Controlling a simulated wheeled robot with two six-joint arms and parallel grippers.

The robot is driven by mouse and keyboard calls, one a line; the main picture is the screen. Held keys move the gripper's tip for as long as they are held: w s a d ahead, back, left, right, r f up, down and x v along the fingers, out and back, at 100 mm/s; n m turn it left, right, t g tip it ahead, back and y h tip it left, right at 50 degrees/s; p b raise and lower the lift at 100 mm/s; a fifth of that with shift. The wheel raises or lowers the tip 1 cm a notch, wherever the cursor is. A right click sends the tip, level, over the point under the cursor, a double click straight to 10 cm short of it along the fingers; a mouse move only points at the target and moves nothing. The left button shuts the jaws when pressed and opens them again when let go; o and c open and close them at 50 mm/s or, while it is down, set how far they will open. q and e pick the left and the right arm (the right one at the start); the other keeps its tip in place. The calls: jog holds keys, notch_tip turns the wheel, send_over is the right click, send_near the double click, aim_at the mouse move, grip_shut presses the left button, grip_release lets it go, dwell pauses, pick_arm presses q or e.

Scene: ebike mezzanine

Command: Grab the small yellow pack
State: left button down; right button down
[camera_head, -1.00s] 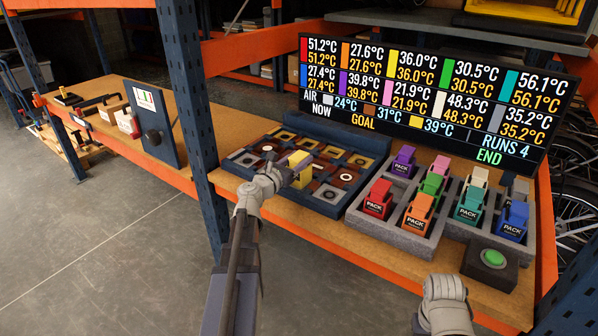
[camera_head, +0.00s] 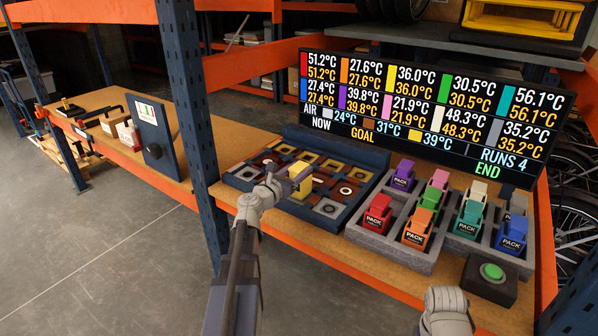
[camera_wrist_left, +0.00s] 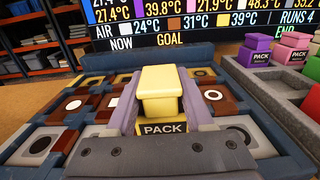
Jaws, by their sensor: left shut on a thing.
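The small yellow pack (camera_head: 301,184) is between the fingers of my left gripper (camera_head: 290,184), over the front part of the dark blue board (camera_head: 243,186) with its grid of pads. In the left wrist view the yellow pack (camera_wrist_left: 160,92) sits upright between both fingers, its black PACK label facing the camera. My left gripper is shut on it. Whether the pack's base touches the board is hidden. My right gripper (camera_head: 446,300) is at the lower right, in front of the bench edge; its fingertips are not clear.
Grey trays (camera_head: 388,255) right of the board hold several coloured packs. A black box with a green button (camera_head: 492,272) stands at the front right. A display (camera_head: 430,110) stands behind. A blue upright post (camera_head: 190,110) rises left of the board.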

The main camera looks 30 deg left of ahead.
pick_arm(q)
notch_tip(320, 180, up, 9)
jog(key=p, duration=0.8)
jog(key=shift+f, duration=0.1)
